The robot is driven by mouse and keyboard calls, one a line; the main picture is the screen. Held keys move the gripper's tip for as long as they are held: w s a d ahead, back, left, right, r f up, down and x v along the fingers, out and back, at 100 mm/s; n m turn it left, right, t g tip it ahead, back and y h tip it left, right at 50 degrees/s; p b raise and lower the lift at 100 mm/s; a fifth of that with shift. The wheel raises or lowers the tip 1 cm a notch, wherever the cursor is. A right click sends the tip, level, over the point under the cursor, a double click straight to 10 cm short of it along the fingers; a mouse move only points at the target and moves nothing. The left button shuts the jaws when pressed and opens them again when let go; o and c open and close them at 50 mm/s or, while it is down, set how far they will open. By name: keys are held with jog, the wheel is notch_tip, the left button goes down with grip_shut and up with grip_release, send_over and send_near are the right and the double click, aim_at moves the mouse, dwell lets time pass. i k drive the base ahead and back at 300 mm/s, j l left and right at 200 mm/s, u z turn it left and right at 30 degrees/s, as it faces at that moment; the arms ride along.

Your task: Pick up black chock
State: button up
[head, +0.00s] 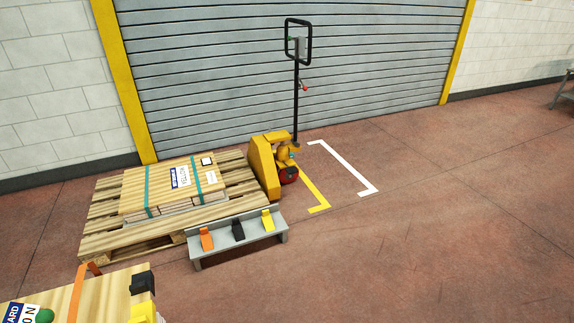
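A black chock (238,230) sits on a low grey stand (240,248) in front of the pallet. It is between an orange chock (207,239) on its left and a yellow chock (267,220) on its right, with gaps between them. My gripper is not in view.
A strapped wooden load (168,188) lies on a pallet (103,213) behind the stand, beside a yellow pallet jack (264,168). A second wooden load (100,298), with a black piece (142,282) and a yellow piece (144,312) at its edge, is near. The floor right is clear.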

aim_at(237, 228)
jog(key=i+l+z, duration=0.1)
jog(key=i, duration=0.95)
jog(key=i+l, duration=0.2)
jog(key=i, duration=0.8)
jog(key=i+u, duration=0.85)
jog(key=u, duration=0.15)
jog(key=i+l+u, duration=0.3)
jog(key=u, duration=0.2)
jog(key=i, duration=0.05)
